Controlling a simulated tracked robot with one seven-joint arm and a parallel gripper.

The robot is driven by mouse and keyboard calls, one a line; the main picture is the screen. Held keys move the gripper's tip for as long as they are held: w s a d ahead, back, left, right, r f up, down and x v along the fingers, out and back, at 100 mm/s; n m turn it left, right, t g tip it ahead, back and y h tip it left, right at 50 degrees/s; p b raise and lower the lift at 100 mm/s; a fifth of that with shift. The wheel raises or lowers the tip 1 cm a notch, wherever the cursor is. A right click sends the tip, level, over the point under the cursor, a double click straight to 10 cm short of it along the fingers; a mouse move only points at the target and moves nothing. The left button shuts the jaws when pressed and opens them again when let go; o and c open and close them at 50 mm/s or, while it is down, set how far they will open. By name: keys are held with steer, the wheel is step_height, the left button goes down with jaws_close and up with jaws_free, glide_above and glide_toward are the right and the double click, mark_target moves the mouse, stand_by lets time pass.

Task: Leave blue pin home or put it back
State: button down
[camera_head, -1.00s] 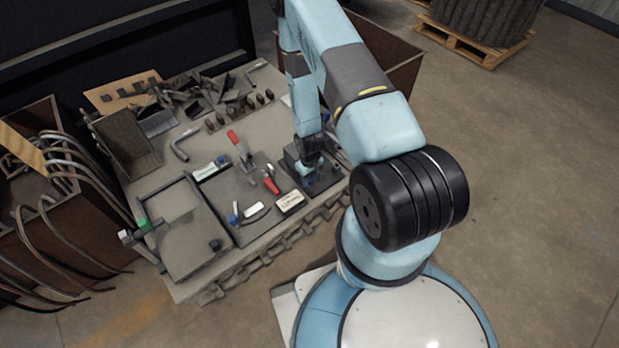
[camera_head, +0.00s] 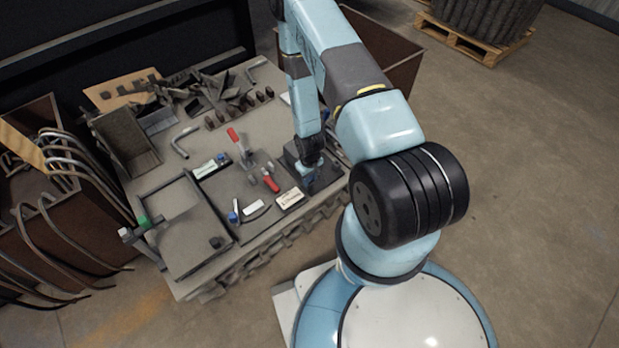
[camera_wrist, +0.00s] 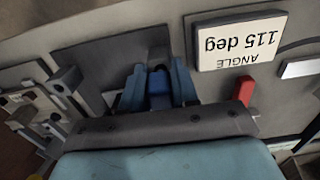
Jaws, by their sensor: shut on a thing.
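In the wrist view my gripper (camera_wrist: 157,88) is shut on a blue pin (camera_wrist: 158,82), which sits between its two blue fingers. A dark grey plate (camera_wrist: 100,65) lies beneath and around the fingertips. The pin's lower end is hidden, so I cannot tell whether it is in a hole. In the head view my gripper (camera_head: 311,172) is low over the dark fixture at the bench's near right edge; the pin cannot be made out there.
A white "ANGLE 115 deg" label (camera_wrist: 240,40) lies beside the gripper. A red-handled clamp (camera_head: 240,145) and red grip (camera_head: 270,181) stand to its left on the bench. A framed tray (camera_head: 190,255) is further left; bent tubes (camera_head: 60,190) fill a bin.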

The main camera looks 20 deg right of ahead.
stand_by(0.3)
steer(key=c, duration=0.8)
jaws_free()
step_height(320, 180, up, 14)
steer(key=shift+f, duration=0.15)
steer(key=shift+w, duration=0.1)
stand_by(0.5)
